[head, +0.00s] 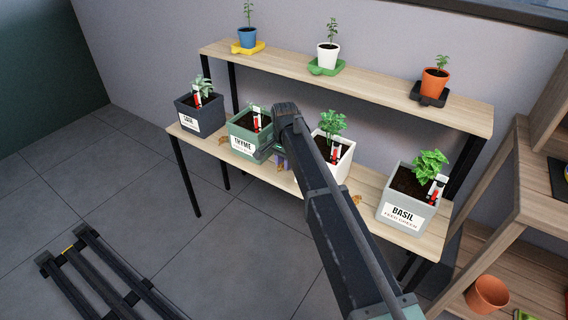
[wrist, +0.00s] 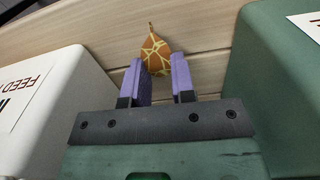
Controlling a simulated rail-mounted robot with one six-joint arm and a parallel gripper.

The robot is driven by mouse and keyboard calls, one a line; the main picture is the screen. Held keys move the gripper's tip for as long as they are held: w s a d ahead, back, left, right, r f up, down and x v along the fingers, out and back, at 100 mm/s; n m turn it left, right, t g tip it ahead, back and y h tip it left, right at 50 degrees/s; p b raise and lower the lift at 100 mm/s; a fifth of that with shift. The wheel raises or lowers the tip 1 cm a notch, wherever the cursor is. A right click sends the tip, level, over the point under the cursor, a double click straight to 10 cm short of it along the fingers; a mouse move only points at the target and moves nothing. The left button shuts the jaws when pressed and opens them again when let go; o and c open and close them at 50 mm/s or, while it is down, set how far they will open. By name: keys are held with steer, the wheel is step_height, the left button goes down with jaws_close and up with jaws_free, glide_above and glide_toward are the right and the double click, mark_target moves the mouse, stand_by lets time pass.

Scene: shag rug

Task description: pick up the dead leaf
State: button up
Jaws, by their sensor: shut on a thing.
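A dead leaf (wrist: 155,48), brown-orange with pale yellow veins, sits between the purple fingertips of my gripper (wrist: 158,66) in the wrist view. My gripper is shut on it, low over the wooden bench between the white planter and the green planter. In the head view my gripper (head: 279,160) is mostly hidden behind my arm, and the held leaf cannot be made out clearly there. Another brown leaf (head: 356,199) lies on the bench between the white and grey planters, and one more (head: 222,140) lies left of the green planter.
The green thyme planter (head: 243,143) and the white planter (head: 341,168) stand close on either side of my gripper. A dark planter (head: 190,122) and a grey basil planter (head: 402,213) stand farther out. A raised shelf (head: 375,86) with small pots runs behind.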

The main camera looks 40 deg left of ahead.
step_height(320, 180, up, 20)
steer(key=p, duration=1.9)
